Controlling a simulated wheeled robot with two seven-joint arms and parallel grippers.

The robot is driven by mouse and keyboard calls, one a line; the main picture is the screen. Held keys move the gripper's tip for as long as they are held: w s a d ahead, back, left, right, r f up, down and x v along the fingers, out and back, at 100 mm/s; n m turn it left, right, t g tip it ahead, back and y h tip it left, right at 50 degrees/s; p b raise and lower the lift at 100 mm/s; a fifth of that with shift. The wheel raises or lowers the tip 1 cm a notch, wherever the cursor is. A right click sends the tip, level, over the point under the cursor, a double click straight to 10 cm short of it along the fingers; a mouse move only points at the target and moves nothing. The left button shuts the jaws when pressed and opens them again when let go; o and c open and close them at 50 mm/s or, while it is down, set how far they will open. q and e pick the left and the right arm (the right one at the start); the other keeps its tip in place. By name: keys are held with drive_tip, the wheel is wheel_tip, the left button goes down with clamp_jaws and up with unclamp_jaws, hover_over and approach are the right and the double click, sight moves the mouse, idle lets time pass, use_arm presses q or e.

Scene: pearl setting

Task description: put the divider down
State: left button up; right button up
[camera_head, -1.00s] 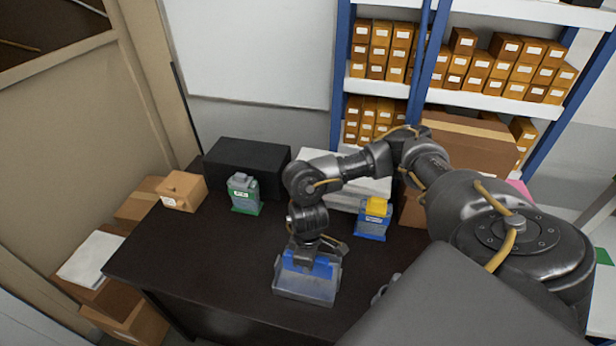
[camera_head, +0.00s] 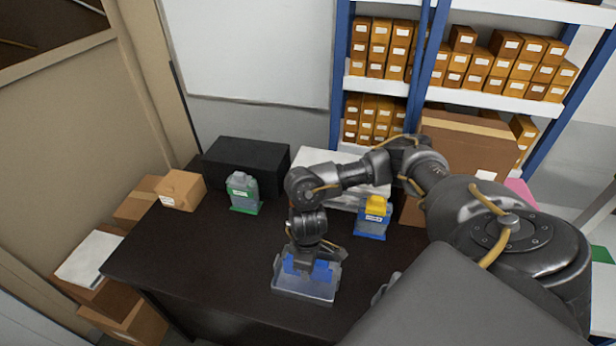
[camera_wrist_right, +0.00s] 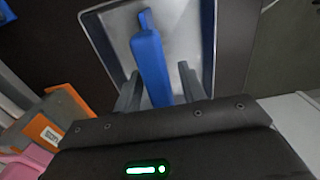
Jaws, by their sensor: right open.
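The blue divider (camera_wrist_right: 150,62) stands inside a grey, see-through tray (camera_wrist_right: 205,35) in the right wrist view. In the head view the tray (camera_head: 303,291) sits at the front of the dark table, and parts of the blue divider (camera_head: 322,271) show in it below my wrist. My right gripper (camera_wrist_right: 158,88) is open, with one finger on each side of the divider and gaps visible between them. Whether the divider's lower edge touches the tray floor I cannot tell. My left gripper is not in view.
On the dark table (camera_head: 190,260) stand a grey container with a green base (camera_head: 243,194), one with a yellow cap and blue base (camera_head: 374,216), a black box (camera_head: 246,165) and a small carton (camera_head: 182,190). The table left of the tray is clear. Shelves of cartons (camera_head: 490,75) stand behind.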

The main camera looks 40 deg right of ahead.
wheel_tip(320, 180, up, 12)
drive_tip(key=shift+r+p, duration=0.15)
drive_tip(key=shift+p, duration=0.95)
